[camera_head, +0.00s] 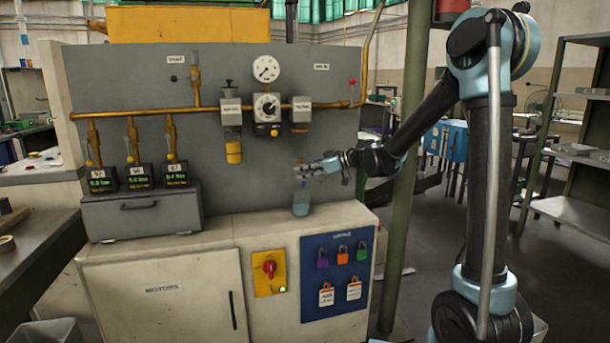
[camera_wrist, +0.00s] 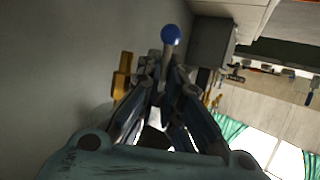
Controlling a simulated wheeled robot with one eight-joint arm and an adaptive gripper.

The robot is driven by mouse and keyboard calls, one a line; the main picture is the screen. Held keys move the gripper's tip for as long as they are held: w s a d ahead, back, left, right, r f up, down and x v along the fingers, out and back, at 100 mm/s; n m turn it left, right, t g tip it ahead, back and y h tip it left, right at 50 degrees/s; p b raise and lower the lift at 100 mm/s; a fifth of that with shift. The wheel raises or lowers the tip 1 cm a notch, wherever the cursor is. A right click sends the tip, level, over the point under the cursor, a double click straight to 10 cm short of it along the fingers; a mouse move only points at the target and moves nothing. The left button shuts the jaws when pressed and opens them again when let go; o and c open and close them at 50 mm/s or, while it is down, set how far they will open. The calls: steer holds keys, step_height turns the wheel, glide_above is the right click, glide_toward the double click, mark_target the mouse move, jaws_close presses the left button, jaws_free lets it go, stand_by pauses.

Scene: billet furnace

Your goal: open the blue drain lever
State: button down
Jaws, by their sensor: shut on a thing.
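The blue drain lever's round blue knob (camera_wrist: 171,35) shows in the wrist view just past my fingertips. My gripper (camera_wrist: 166,72) is shut on the lever's stem below the knob. In the head view my gripper (camera_head: 305,171) reaches in from the right to the front of the grey panel, below the TUTER-side unit at the right. The lever is mostly hidden there by my fingers. A small clear bluish bottle (camera_head: 301,203) stands on the cabinet top directly below my gripper.
The grey panel (camera_head: 340,85) carries brass pipes, a round gauge (camera_head: 266,69) and a dial unit (camera_head: 267,108). Digital readout boxes (camera_head: 139,177) stand at the left. A green post (camera_head: 407,190) rises beside my arm. A lockout board (camera_head: 337,270) is on the cabinet front.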

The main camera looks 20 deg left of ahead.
steer(key=shift+w, duration=0.25)
steer(key=c, duration=2)
jaws_free()
steer(key=shift+c, duration=0.2)
steer(key=shift+s, duration=0.1)
steer(key=v, duration=1.2)
steer(key=s+d+f+m+h, duration=0.4)
steer(key=s+d+f, duration=0.3)
steer(key=s+d, duration=0.3)
steer(key=s+d+f+m+t+h, duration=0.1)
steer(key=s+d+f+m+h, duration=0.4)
steer(key=s+d, duration=0.4)
steer(key=s+d+f+m+h, duration=0.5)
steer(key=s+d+f+m, duration=0.3)
steer(key=d, duration=1)
steer(key=s, duration=0.2)
steer(key=shift+s+f+t, duration=0.3)
steer(key=shift+f+t, duration=0.05)
steer(key=shift+t, duration=0.05)
